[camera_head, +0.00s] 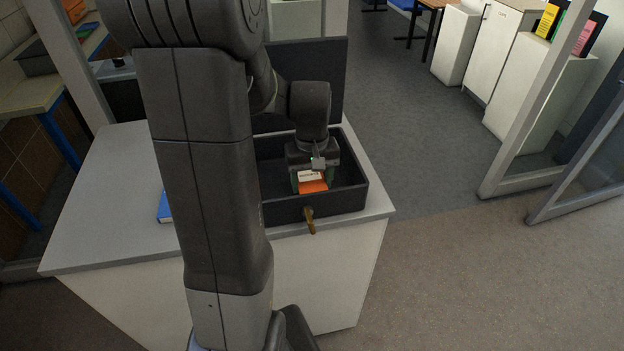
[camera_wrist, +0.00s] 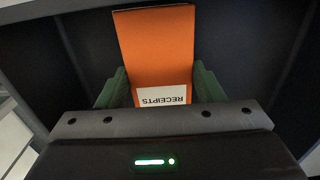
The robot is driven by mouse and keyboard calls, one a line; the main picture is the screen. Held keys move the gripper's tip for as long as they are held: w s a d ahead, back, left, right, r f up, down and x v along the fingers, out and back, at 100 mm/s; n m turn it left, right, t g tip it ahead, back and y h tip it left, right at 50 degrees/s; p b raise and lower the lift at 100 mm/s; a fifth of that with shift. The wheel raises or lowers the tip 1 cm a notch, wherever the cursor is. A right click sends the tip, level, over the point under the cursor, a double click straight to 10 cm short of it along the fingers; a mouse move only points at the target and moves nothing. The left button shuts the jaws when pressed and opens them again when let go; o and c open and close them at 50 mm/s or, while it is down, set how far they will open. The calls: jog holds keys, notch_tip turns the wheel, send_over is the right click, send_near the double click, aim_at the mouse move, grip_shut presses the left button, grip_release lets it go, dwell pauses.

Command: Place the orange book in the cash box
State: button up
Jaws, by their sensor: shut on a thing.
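The orange book (camera_head: 313,186) is held between the green fingers of my gripper (camera_head: 312,182), inside the walls of the dark cash box (camera_head: 350,197). In the wrist view the orange book (camera_wrist: 156,45) has a white label reading "RECEIPTS" and sits between both fingers of my gripper (camera_wrist: 160,88). The cash box stands open on a grey-topped counter, with its lid raised at the back. A brass-coloured key or latch (camera_head: 310,219) sticks out of its front. I cannot tell whether the book touches the box floor.
A blue book (camera_head: 165,208) lies on the counter (camera_head: 105,200) left of the box, partly hidden by my arm. White cabinets with upright books (camera_head: 583,36) stand at the far right. The floor between is clear.

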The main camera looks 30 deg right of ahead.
aim_at(312, 184)
jog(key=shift+f, duration=0.2)
jog(key=o, duration=1)
jog(key=shift+r, duration=0.1)
notch_tip(312, 184, up, 12)
jog(key=shift+r, duration=0.15)
